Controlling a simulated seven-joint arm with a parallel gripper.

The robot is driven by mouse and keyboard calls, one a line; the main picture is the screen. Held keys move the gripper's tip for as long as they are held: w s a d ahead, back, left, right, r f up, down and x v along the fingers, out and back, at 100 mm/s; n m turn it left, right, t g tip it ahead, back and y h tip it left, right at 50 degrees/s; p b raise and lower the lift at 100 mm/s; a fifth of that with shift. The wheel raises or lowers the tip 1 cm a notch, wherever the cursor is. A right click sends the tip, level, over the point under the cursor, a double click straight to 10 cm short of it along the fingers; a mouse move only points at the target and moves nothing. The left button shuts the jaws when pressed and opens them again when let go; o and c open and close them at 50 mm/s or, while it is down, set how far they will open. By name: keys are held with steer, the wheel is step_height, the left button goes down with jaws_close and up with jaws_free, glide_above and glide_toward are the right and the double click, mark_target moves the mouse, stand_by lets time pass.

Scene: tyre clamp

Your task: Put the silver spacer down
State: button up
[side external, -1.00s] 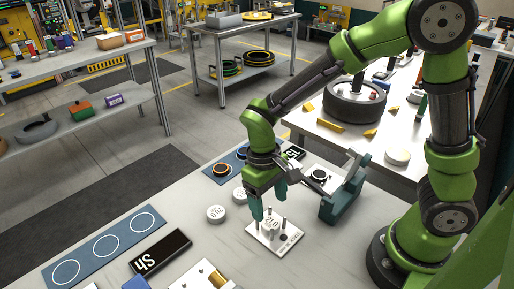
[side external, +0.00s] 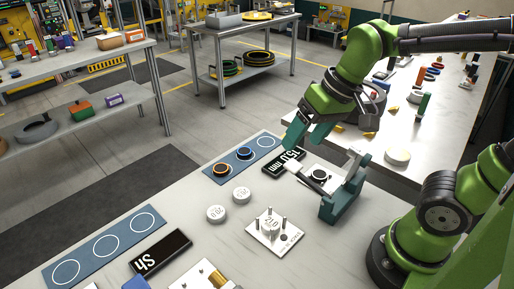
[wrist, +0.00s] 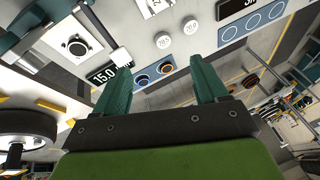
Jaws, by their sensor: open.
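My gripper (side external: 308,135) is open and empty, raised above the table's back part near the black 15.0 mm sign. In the wrist view its two teal fingers (wrist: 160,88) stand wide apart with nothing between them. A pale silver round piece (side external: 271,228) marked 21.0 sits on a white plate (side external: 288,241) with upright pegs, well apart from my gripper. Two similar pale discs (side external: 216,214) (side external: 241,194) lie on the bare table. I cannot tell from colour alone which round piece is the silver spacer.
A teal clamp (side external: 345,190) stands at the table's right beside a small white plate with a dark ring (side external: 319,175). A blue mat (side external: 221,171) carries an orange-edged ring and a blue ring. Another blue mat (side external: 86,255) has empty circles.

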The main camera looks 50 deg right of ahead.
steer(key=s+d+t, duration=0.1)
steer(key=s+d+r+m+t, duration=0.1)
steer(key=t, duration=0.1)
steer(key=shift+s+d+r, duration=0.1)
steer(key=shift+s+d, duration=0.05)
steer(key=shift+s, duration=0.2)
